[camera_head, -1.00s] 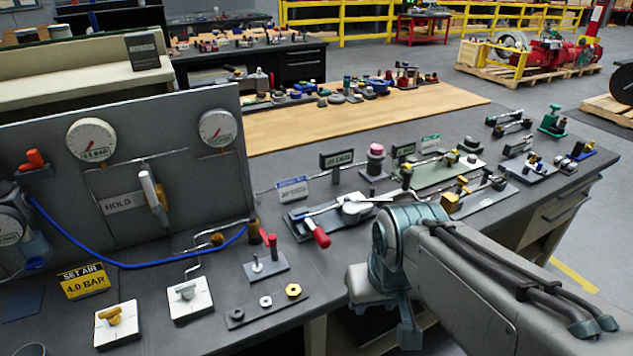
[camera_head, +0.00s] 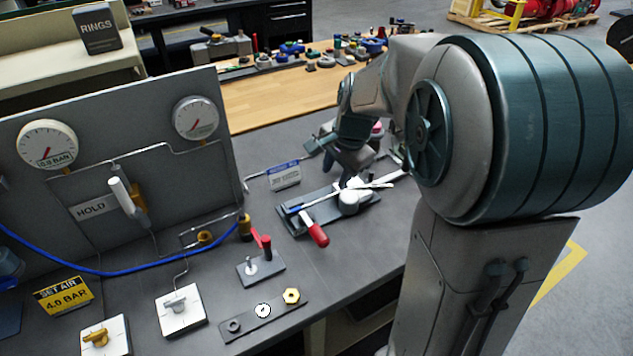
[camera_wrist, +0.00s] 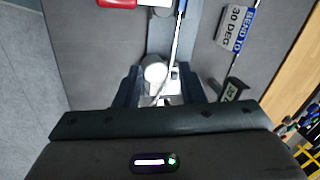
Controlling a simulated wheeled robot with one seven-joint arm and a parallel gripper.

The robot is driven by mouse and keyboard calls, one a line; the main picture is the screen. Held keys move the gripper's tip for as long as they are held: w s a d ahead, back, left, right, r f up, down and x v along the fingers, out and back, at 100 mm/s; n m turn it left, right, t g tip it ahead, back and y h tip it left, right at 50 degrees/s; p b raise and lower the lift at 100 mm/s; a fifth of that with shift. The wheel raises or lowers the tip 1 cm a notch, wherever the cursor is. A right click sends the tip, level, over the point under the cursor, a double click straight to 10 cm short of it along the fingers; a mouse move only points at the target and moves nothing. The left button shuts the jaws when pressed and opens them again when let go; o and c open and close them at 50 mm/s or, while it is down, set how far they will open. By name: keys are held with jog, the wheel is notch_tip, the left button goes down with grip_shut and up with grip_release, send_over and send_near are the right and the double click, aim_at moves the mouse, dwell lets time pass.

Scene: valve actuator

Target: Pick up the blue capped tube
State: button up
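A thin pale tube with a blue end (camera_head: 293,209) lies across the bending fixture (camera_head: 368,201) on the bench. The fixture has a round white former (camera_head: 349,203) and a red-handled lever (camera_head: 315,232). In the wrist view the tube (camera_wrist: 176,42) runs from its blue end at the top edge down to the white former (camera_wrist: 155,72). My gripper (camera_wrist: 158,92) is open, its two dark fingers apart on either side of the former and the tube's near part. In the head view my gripper (camera_head: 343,165) is just behind the fixture, partly hidden by my arm.
A small bend sign (camera_head: 284,175) stands behind the fixture. The gauge panel (camera_head: 70,115) is at left. A red-handled piece (camera_head: 261,258), two white valve plates (camera_head: 180,309) and a strip with nuts (camera_head: 263,312) stand in front.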

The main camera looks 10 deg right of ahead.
jog(key=w+m, duration=0.2)
jog(key=w, duration=0.1)
jog(key=p, duration=0.1)
send_near(324, 198)
jog(key=x, duration=0.7)
jog(key=shift+w+a+f, duration=0.1)
jog(key=shift+w+f, duration=0.1)
jog(key=shift+f, duration=0.15)
grip_shut()
